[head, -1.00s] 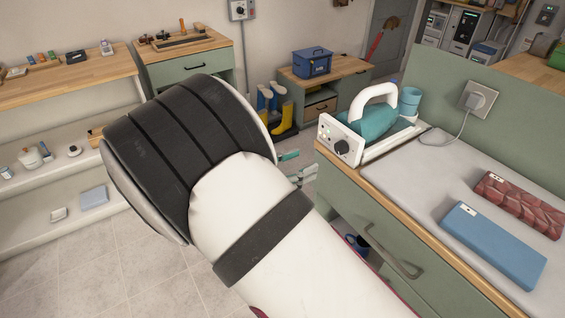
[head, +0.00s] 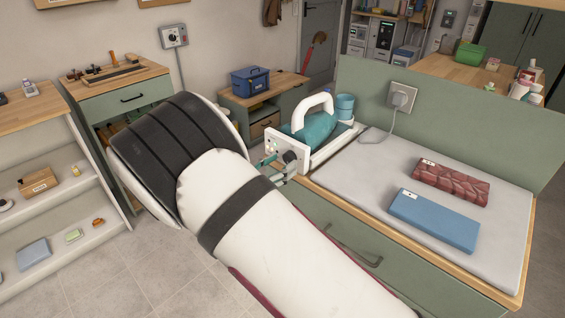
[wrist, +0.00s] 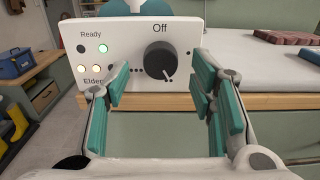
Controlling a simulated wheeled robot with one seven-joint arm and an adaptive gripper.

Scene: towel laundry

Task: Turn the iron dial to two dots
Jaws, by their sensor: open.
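The iron (head: 315,128), teal with a white handle, rests in its white station on the counter's left end. The station's white front panel (wrist: 125,35) carries a round black dial (wrist: 159,60) below the word "Off". Small dots are printed around the dial; a pale pointer mark shows at its lower right. Several indicator lights sit at the panel's left, one green and others warm white. My gripper (wrist: 157,82) is open, its teal-padded fingers on either side of the dial and apart from it. In the head view my gripper (head: 274,168) is at the panel, partly hidden by my arm.
A folded blue towel (head: 434,219) and a folded red patterned towel (head: 450,183) lie on the grey ironing surface (head: 380,165). A teal cup (head: 345,106) stands behind the iron. The counter's wooden edge (wrist: 155,102) runs below the panel.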

